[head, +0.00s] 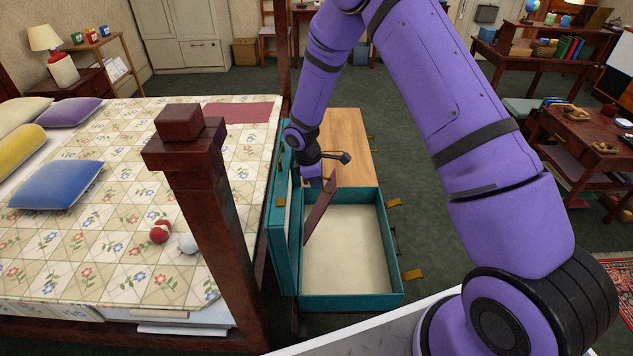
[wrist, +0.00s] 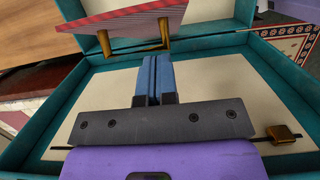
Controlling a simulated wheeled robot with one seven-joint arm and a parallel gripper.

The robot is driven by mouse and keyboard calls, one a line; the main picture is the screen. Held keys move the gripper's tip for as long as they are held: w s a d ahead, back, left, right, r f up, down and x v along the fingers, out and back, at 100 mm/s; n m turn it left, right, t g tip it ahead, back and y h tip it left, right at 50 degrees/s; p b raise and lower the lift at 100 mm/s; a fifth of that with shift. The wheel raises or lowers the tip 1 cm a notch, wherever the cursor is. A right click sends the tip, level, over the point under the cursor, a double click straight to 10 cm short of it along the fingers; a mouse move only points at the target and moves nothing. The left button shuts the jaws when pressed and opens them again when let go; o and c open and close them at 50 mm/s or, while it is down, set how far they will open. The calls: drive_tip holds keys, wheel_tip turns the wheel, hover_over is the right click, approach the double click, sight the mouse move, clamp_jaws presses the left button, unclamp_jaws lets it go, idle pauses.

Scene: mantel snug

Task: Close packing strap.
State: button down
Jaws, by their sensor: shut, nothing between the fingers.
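The packing strap (head: 319,212) looks like a flat reddish-brown bar, standing up at a slant inside the open teal suitcase (head: 352,300). My gripper (head: 316,184) is over the back left of the case, close to the strap's upper end. In the wrist view, the gripper's blue fingers (wrist: 157,65) are shut together with nothing between them. Their tips point toward a red striped bar on two brass legs (wrist: 130,16), which seems to be the strap. I cannot tell whether they touch it. The strap's far end is partly hidden by the arm.
The suitcase lid (head: 281,205) stands open on the left, beside a bed (head: 120,245) with a dark post (head: 205,220). The case's cream floor (head: 350,245) looks empty. A wooden surface (head: 347,135) lies behind the case. Green carpet (head: 430,215) is clear to the right.

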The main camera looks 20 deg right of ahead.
drive_tip(key=shift+d, duration=0.1)
drive_tip(key=shift+s+d+f, duration=0.15)
drive_tip(key=shift+s+d, duration=0.05)
drive_tip(key=shift+d, duration=0.45)
drive_tip(key=s+d+f+t+y, duration=0.1)
drive_tip(key=s+d+f+y, duration=0.15)
drive_tip(key=d, duration=0.35)
drive_tip(key=s+d+f+t+y, duration=0.1)
drive_tip(key=s+d+f+y, duration=0.1)
drive_tip(key=d+f+y, duration=0.3)
drive_tip(key=s+d+f+y, duration=0.1)
drive_tip(key=d+f, duration=0.4)
drive_tip(key=f, duration=0.2)
drive_tip(key=s+d+f+t+y, duration=0.1)
drive_tip(key=d+f, duration=0.3)
drive_tip(key=f, duration=0.4)
drive_tip(key=shift+s+d+f+y, duration=0.15)
drive_tip(key=shift+d+f+y, duration=0.05)
drive_tip(key=shift+d+y, duration=0.25)
